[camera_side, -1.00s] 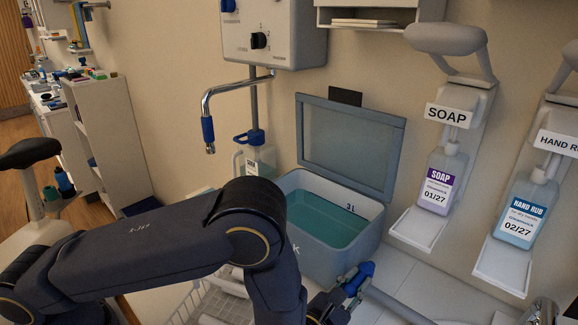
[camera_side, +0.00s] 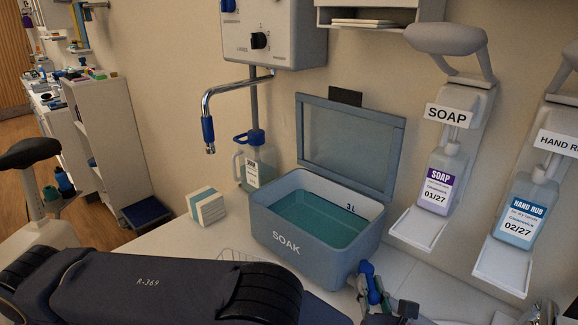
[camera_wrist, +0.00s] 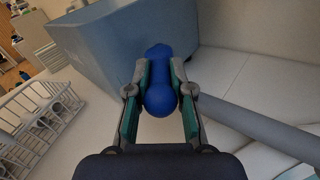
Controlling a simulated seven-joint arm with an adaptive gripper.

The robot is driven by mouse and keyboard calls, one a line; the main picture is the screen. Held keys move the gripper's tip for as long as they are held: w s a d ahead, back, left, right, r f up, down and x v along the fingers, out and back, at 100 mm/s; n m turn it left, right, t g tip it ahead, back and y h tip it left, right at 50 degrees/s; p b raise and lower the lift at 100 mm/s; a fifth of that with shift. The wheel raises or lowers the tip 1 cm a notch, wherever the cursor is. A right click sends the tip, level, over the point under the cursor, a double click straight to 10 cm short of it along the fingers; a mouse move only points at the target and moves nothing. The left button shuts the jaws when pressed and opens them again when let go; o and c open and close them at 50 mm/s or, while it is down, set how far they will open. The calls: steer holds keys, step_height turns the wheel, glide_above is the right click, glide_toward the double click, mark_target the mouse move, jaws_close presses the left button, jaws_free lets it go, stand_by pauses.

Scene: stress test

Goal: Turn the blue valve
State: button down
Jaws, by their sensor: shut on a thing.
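The blue valve (camera_side: 368,283) is a blue lever-like handle just right of the SOAK tub, above the counter. In the wrist view the blue valve (camera_wrist: 160,98) has a rounded near end and lies between my two fingers. My gripper (camera_wrist: 160,85) is shut on it, with teal-lined pads on its left and right sides. In the side view my gripper (camera_side: 388,302) shows only partly at the bottom, beside the valve. The valve's mount is hidden.
The open tub (camera_side: 290,248) of teal liquid stands close to the left of the valve. A wire basket (camera_wrist: 35,120) is at left in the wrist view. A grey pipe (camera_wrist: 262,125) runs to the right. A small box (camera_side: 206,207) and a jug (camera_side: 256,160) stand farther back.

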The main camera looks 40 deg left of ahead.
steer(key=shift+w+d+n+g+y, duration=0.2)
steer(key=shift+n+g+y, duration=0.5)
steer(key=shift+g, duration=0.05)
steer(key=shift+w+d+n+g+y, duration=0.15)
steer(key=shift+n+g+y, duration=0.55)
steer(key=shift+g, duration=0.05)
steer(key=c, duration=1.3)
jaws_free()
steer(key=shift+d, duration=0.1)
steer(key=v, duration=0.6)
steer(key=shift+d, duration=0.15)
steer(key=shift+s+d, duration=0.35)
steer(key=shift+d, duration=0.1)
steer(key=shift+r, duration=0.1)
